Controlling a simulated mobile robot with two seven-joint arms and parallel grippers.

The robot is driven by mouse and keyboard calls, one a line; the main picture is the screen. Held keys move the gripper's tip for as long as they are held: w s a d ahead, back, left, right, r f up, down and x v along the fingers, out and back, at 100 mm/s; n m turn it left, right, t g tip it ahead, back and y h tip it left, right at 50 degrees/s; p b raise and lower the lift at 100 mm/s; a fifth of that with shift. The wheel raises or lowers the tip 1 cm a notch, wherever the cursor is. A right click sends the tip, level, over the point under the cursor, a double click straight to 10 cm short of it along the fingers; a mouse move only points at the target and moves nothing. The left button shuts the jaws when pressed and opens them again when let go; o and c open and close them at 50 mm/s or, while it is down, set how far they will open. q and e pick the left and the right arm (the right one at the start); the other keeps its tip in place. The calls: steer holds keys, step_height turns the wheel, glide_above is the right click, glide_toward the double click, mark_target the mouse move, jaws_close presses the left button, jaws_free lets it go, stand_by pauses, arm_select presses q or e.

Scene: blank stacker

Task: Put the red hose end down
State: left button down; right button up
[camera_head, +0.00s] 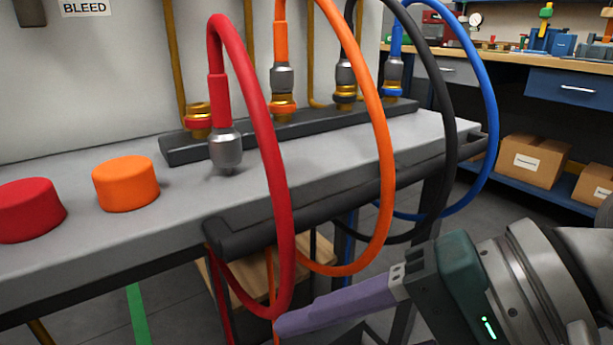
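The red hose end (225,150), a silver coupling with a red sleeve above it, is upright at the grey bench top (330,160). It is in front of the dark manifold bar (300,125), apart from the leftmost brass fitting (197,120), which has no hose on it. No gripper is on this end. The red hose (270,150) arches up from it and loops down past the bench's front edge. My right gripper (282,324), with purple fingers, is low in front of the bench, by the bottom of the red loop. I cannot tell whether its fingers are apart. My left gripper is out of view.
Orange (382,150), black (440,110) and blue (490,120) hoses hang in loops from the manifold, right of the red one. A red cap (28,210) and an orange cap (126,184) sit on the bench at left. Cardboard boxes (533,161) stand on a shelf behind.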

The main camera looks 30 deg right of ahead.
steer(key=s+d+f+n+g+h, duration=0.3)
steer(key=s+d+f+n+h, duration=0.2)
steer(key=n, duration=0.8)
steer(key=s+f+h, duration=0.1)
steer(key=s+h, duration=0.1)
steer(key=s, duration=0.1)
steer(key=shift+s+f+n+g, duration=0.15)
steer(key=shift+s+n+g, duration=0.15)
steer(key=shift+g, duration=0.1)
step_height(320, 180, up, 76)
steer(key=p, duration=7.6)
steer(key=shift+w+f, duration=0.1)
